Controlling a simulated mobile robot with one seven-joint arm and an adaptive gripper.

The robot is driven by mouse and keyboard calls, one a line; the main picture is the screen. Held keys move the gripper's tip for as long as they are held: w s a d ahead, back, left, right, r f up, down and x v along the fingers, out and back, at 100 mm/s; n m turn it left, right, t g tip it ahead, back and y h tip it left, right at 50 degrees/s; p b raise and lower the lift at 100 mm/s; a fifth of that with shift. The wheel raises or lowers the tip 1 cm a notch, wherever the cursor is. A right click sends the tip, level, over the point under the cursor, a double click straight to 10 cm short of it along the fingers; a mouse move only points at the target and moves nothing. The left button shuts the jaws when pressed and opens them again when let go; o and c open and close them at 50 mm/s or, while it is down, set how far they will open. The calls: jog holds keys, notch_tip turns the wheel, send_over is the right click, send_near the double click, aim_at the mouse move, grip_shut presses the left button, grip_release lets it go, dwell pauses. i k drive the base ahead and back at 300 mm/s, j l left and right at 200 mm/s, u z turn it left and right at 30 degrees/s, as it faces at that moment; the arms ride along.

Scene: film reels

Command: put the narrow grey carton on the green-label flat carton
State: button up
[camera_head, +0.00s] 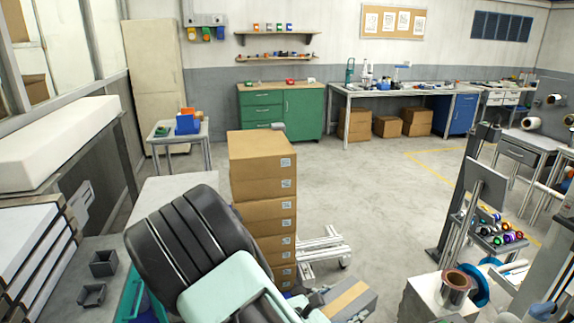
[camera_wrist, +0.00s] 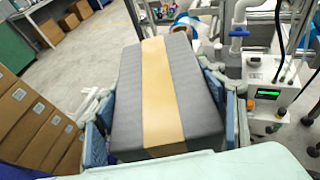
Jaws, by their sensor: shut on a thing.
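The narrow grey carton (camera_wrist: 188,88) has a tan tape strip along its middle and fills the centre of the wrist view. My gripper (camera_wrist: 165,112) is shut on it, with one blue-grey finger pad against each long side. In the head view the grey carton (camera_head: 356,301) shows at the bottom, right of the stacked brown cartons, partly hidden behind my arm. It appears to be held above the floor. I cannot pick out the green-label flat carton in either view.
A tall stack of brown cartons (camera_head: 262,180) with white labels stands just left of the held carton. A white metal frame (camera_head: 322,248) lies behind it. A metal roll (camera_head: 456,288) and machine posts stand on the right. The floor in the middle is clear.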

aim_at(259, 145)
jog(key=i+j+z, duration=0.25)
jog(key=i+z, duration=0.2)
jog(key=i, duration=0.15)
jog(key=i+j+z, duration=0.4)
jog(key=i+j, duration=0.1)
jog(key=i, duration=0.05)
